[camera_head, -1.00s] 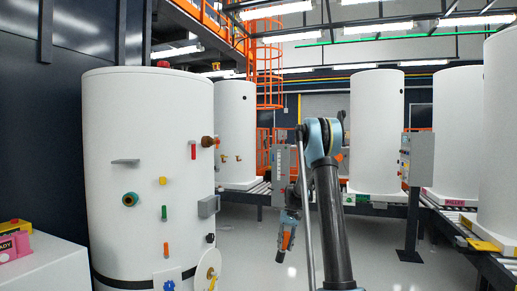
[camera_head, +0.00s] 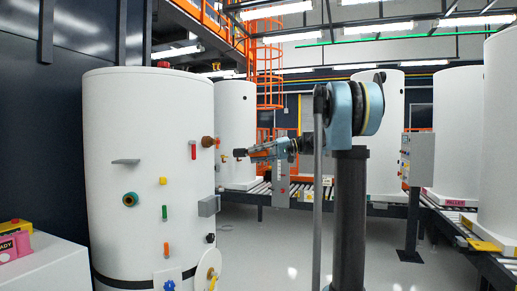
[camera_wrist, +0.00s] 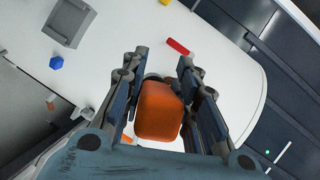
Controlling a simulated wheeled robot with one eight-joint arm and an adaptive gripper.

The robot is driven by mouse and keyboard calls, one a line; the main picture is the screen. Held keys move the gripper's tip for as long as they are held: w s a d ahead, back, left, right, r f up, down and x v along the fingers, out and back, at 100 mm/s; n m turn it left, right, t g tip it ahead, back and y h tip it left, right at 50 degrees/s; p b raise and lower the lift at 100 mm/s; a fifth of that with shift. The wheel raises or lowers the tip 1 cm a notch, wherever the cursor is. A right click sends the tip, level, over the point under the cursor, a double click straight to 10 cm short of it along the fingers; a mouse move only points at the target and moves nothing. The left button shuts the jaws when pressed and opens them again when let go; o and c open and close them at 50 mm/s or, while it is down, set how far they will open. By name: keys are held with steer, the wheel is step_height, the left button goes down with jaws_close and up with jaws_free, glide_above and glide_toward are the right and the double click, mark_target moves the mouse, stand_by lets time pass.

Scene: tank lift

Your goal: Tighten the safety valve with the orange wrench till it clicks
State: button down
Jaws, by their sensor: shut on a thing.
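The big white tank (camera_head: 150,225) stands at left in the head view. It carries a brass fitting (camera_head: 207,142) at its right edge, a red handle (camera_head: 193,150) and several other coloured fittings. I cannot tell for sure which is the safety valve. My gripper (camera_head: 258,151) is right of the tank, about level with the brass fitting and apart from it, pointing left. In the wrist view my gripper (camera_wrist: 157,90) is shut on the orange wrench (camera_wrist: 159,112). Only the wrench's blocky orange end shows clearly; its far end is hidden.
The wrist view shows a red handle (camera_wrist: 178,46), a grey box (camera_wrist: 68,20) and a blue knob (camera_wrist: 56,63). A grey control panel (camera_head: 417,160) stands on a post at right. Other white tanks stand on roller conveyors behind. The floor between is clear.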

steer(key=shift+t+y, duration=0.3)
steer(key=shift+y, duration=0.1)
steer(key=r, duration=0.2)
steer(key=s+r, duration=0.1)
steer(key=r, duration=0.1)
steer(key=shift+a+r, duration=0.1)
steer(key=shift+w+a, duration=0.35)
steer(key=shift+a, duration=0.55)
steer(key=shift+w+a, duration=0.4)
steer(key=shift+a, duration=0.5)
steer(key=shift+w+a, duration=0.35)
steer(key=shift+a, duration=0.55)
steer(key=shift+a, duration=0.15)
